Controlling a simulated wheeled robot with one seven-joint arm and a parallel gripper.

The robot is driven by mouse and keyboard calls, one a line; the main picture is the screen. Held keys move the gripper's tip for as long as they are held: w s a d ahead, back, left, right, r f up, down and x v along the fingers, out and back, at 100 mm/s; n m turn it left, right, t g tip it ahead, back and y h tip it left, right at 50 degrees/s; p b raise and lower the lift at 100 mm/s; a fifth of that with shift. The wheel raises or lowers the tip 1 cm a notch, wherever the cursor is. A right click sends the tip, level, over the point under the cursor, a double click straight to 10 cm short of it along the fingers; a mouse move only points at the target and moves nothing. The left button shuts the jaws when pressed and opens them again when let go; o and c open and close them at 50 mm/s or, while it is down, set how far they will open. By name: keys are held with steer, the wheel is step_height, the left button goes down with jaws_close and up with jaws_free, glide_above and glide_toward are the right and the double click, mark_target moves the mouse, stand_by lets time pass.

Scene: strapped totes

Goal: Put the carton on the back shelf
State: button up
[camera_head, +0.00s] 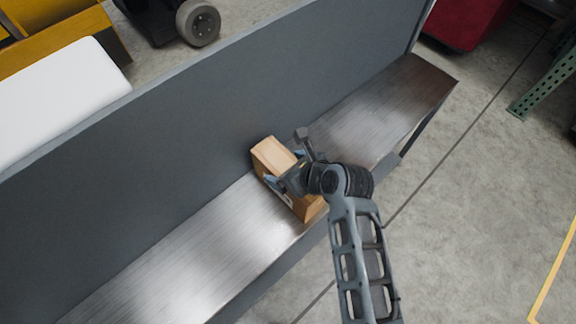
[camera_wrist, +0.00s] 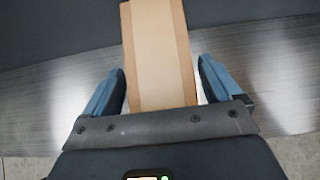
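The carton (camera_head: 272,155) is a light brown box on the brushed metal shelf (camera_head: 205,238), with its far end near the grey upright panel. My gripper (camera_head: 284,183) is above the carton's near half and hides part of it. In the wrist view the carton (camera_wrist: 158,55) lies between the two blue fingers of my gripper (camera_wrist: 161,88). A gap shows between each finger and the carton's sides, so the fingers are open and do not appear to touch it. Whether the far end touches the panel I cannot tell.
The grey panel (camera_head: 185,130) stands along the shelf's back edge. Bare shelf lies on both sides of the carton. Behind the panel are a white surface (camera_head: 60,95) and a wheel (camera_head: 198,22). A red bin (camera_head: 462,22) and a green rack post (camera_head: 545,85) stand at right.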

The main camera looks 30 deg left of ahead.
steer(key=shift+o, duration=0.6)
steer(key=shift+d+r, duration=0.2)
steer(key=shift+r, duration=0.05)
steer(key=v, duration=1.1)
steer(key=shift+d+r+p, duration=0.1)
steer(key=shift+r+p, duration=0.05)
steer(key=shift+p, duration=0.2)
